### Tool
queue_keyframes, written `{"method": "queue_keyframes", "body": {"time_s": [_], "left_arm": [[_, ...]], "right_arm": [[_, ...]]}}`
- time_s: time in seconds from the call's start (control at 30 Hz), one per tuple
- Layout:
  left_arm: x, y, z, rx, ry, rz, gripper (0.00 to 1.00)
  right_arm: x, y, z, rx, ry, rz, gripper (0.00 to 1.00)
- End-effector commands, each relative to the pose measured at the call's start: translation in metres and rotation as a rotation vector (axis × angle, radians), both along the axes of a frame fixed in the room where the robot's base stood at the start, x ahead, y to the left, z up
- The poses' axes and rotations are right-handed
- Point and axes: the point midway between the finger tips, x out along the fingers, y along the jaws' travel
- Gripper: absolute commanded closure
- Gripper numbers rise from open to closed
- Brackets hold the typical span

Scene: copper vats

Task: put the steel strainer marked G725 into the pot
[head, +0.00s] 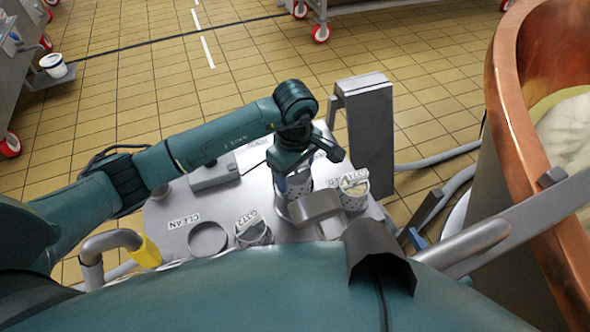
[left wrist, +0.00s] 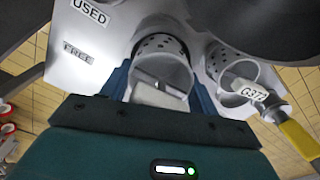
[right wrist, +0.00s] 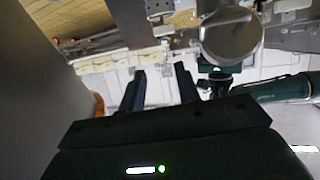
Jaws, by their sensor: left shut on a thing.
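My left gripper (head: 293,183) is over the steel table and shut on a perforated steel strainer (left wrist: 158,47). In the left wrist view, its fingers (left wrist: 162,82) are on either side of this strainer, and a pale tag block is on it; I cannot read the tag's mark. A strainer marked G372 (left wrist: 232,75) stands beside it, also in the head view (head: 253,233). Another strainer (head: 354,190) stands right of my left gripper, its tag too small to read surely. I cannot tell which vessel is the pot. My right gripper (right wrist: 160,88) is open and empty.
The steel table (head: 170,235) carries a CLEAN label and a round rim (head: 208,238). USED and FREE labels show in the left wrist view. A grey upright box (head: 368,125) stands behind. A large copper vat (head: 510,110) is at right. Floor at the back is mostly clear.

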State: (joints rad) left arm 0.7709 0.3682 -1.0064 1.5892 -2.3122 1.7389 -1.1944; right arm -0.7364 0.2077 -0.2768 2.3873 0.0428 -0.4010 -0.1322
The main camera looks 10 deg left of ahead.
Motion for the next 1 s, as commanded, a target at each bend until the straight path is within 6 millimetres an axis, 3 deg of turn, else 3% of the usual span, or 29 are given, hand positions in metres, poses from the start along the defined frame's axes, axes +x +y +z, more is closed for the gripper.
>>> {"method": "queue_keyframes", "body": {"time_s": [1.0], "left_arm": [[-0.001,0.001,-0.038,0.006,0.001,0.002,0.67]], "right_arm": [[0.010,0.004,-0.011,-0.010,-0.150,0.012,0.67]]}}
